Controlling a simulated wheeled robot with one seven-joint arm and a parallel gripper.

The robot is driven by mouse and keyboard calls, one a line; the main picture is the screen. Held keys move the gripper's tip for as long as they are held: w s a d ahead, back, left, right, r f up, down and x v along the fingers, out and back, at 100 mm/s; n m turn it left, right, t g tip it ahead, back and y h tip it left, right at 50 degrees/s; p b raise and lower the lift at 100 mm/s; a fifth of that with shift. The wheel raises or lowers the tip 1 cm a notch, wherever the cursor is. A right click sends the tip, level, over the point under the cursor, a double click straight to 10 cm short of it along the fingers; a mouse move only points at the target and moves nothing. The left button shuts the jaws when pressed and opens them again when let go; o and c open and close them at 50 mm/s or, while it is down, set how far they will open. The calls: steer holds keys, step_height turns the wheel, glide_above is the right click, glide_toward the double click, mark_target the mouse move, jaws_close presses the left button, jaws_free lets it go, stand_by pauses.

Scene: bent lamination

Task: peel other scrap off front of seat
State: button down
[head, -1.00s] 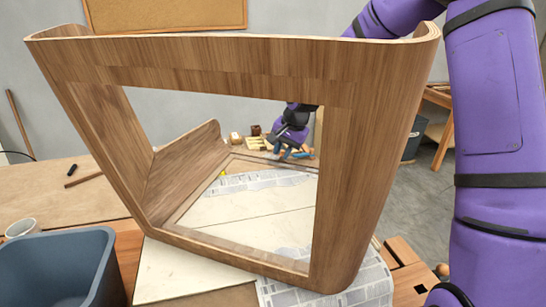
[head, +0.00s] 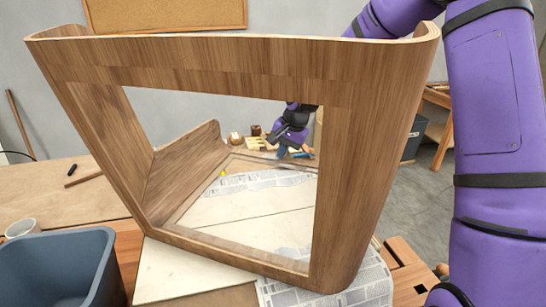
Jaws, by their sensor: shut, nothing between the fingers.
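The seat is a large bent-wood shell with a wide rectangular opening (head: 225,62); it stands on edge and fills the middle of the head view. A strip of printed newspaper (head: 262,181) shows through the opening at the far side, with ragged edges. Another newspaper sheet (head: 368,287) lies under the seat's near right corner. I cannot tell which paper sticks to the seat. My gripper (head: 291,155) shows small through the opening, behind the upper panel and near the seat's far edge. It is shut and holds nothing. The seat hides part of my arm.
A blue-grey bin (head: 60,262) stands at the lower left, with a white mug (head: 20,228) behind it. Several small wooden items (head: 256,142) lie beyond the seat. The bench at left (head: 95,205) is mostly clear.

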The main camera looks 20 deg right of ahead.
steer(key=shift+r, duration=0.25)
stand_by(0.3)
steer(key=shift+r, duration=3)
